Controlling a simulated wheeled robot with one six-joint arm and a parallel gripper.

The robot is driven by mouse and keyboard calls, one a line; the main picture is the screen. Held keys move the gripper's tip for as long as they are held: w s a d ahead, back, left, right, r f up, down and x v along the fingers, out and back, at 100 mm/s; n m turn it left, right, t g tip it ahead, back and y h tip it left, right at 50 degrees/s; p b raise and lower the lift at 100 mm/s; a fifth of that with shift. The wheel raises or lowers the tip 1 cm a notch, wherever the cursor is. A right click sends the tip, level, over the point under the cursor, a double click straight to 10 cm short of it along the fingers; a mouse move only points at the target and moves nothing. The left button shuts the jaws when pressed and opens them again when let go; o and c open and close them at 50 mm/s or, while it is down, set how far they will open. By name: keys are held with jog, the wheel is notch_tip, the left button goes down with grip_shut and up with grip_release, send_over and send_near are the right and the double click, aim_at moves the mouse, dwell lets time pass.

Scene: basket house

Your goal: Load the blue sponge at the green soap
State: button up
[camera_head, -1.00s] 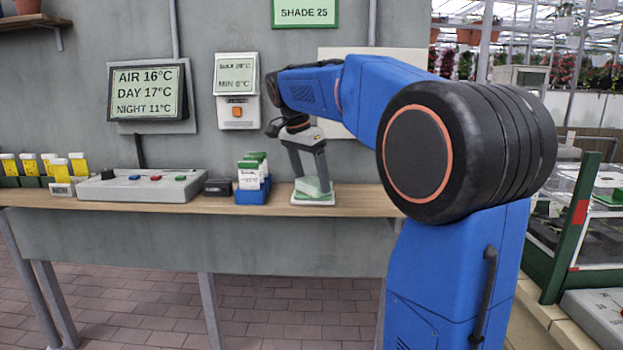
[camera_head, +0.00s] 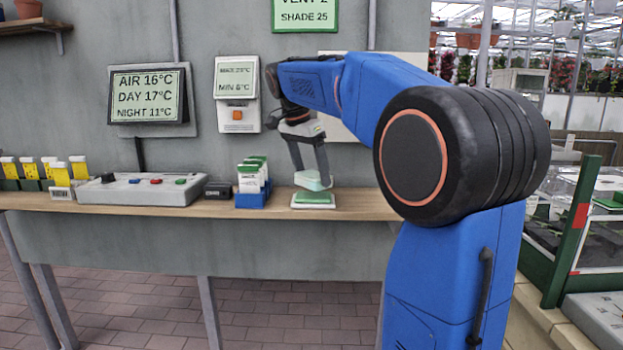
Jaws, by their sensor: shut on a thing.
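My gripper (camera_head: 311,181) is shut on a pale mint-green block (camera_head: 311,180), which may be a soap. It holds the block slightly tilted, a little above a white dish (camera_head: 297,206) on the shelf. A darker green flat piece (camera_head: 314,198) lies on that dish, just below the held block. The small size makes it hard to tell which piece is soap. I cannot make out a blue sponge in this view.
Left of the dish, a blue holder (camera_head: 251,201) carries green-and-white packets. The wooden shelf (camera_head: 352,208) is bare right of the dish.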

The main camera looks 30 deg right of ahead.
aim_at(316, 174)
jog(key=shift+r, duration=2)
